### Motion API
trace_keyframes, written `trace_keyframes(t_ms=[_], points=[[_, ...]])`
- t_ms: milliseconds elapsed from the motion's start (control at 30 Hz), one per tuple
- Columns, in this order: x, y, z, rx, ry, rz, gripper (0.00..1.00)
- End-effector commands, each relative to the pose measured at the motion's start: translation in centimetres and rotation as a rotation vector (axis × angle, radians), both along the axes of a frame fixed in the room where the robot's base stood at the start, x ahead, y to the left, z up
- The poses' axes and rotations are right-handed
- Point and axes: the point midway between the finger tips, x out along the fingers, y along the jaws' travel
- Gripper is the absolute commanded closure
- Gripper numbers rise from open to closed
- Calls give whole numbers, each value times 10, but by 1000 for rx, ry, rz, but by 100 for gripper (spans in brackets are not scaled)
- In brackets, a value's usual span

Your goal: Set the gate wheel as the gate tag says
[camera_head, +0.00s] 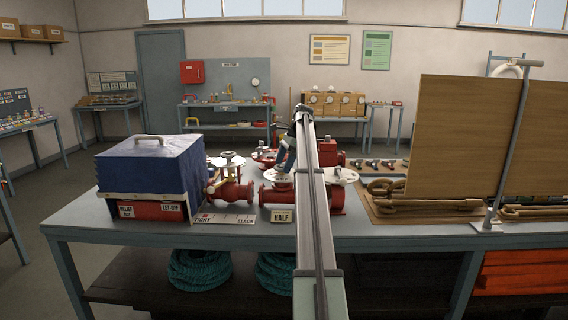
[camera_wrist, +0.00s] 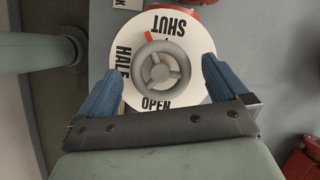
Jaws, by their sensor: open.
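A yellowish tag reading HALF (camera_head: 282,216) stands at the bench's front edge, before a red valve (camera_head: 330,198). In the wrist view a white dial (camera_wrist: 188,88) is lettered SHUT, HALF and OPEN. A grey handwheel (camera_wrist: 160,68) sits at its centre. Its red pointer (camera_wrist: 148,36) lies between SHUT and HALF, nearer SHUT. My gripper (camera_wrist: 161,72) is open over the dial, one blue finger on each side of the wheel. I see gaps between fingers and wheel; the height above it is unclear. In the head view my arm hides part of the valve.
A blue-covered box (camera_head: 150,168) stands on the left of the bench (camera_head: 375,241). A TIGHT-SLACK scale (camera_head: 223,218) lies beside it. Other red valves (camera_head: 232,192) stand close by.

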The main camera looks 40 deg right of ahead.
Motion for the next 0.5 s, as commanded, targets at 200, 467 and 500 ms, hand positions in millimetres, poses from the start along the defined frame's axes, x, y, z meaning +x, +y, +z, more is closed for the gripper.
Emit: trace_keyframes(t_ms=[200, 467, 500], points=[[-1, 1, 0, 0, 0, -25, 0], [-3, 2, 0, 0, -1, -204, 0], [-3, 3, 0, 0, -1, -241, 0]])
